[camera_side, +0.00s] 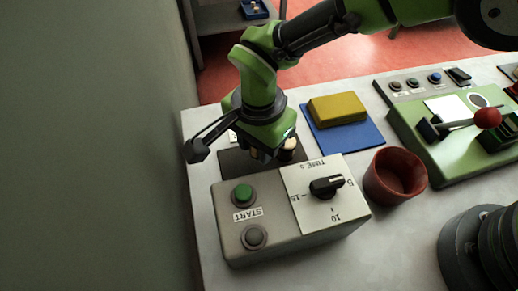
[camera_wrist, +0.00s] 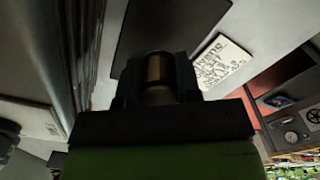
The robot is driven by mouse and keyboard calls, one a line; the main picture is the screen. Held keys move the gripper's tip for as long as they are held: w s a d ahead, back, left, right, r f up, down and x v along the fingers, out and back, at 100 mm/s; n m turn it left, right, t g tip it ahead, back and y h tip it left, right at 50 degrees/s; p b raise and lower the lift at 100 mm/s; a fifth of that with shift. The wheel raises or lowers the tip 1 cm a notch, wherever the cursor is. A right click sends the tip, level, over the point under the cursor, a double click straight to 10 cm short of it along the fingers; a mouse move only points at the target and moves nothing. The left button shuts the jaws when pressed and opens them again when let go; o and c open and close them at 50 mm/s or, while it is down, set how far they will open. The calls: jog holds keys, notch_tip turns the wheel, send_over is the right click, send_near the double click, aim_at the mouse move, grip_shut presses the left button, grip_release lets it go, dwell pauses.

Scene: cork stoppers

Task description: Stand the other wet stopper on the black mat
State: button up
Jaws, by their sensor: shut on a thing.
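The black mat (camera_side: 232,163) lies behind the grey timer box, and part of it is hidden by that box and my gripper. It also shows in the wrist view (camera_wrist: 170,25). My gripper (camera_side: 262,153) is low over the mat. In the wrist view my gripper (camera_wrist: 158,80) is shut on a brown cork stopper (camera_wrist: 158,70). Its lower end is hidden in the side view, so I cannot tell whether it touches the mat. A pale-topped stopper (camera_side: 290,146) shows just right of my gripper, at the mat's right part. I cannot tell wetness.
The timer box (camera_side: 258,215) with buttons and a dial stands close in front of the mat. A blue mat (camera_side: 348,138) with a yellow sponge (camera_side: 337,108) lies right of it. A red bowl (camera_side: 395,175) and a green lever device (camera_side: 450,140) stand farther right. A printed card (camera_wrist: 222,63) lies beside the mat.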

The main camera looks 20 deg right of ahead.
jog(key=shift+f, duration=1.4)
jog(key=shift+f, duration=0.2)
jog(key=o, duration=0.9)
jog(key=shift+r, duration=0.15)
notch_tip(320, 180, up, 12)
jog(key=shift+r, duration=0.1)
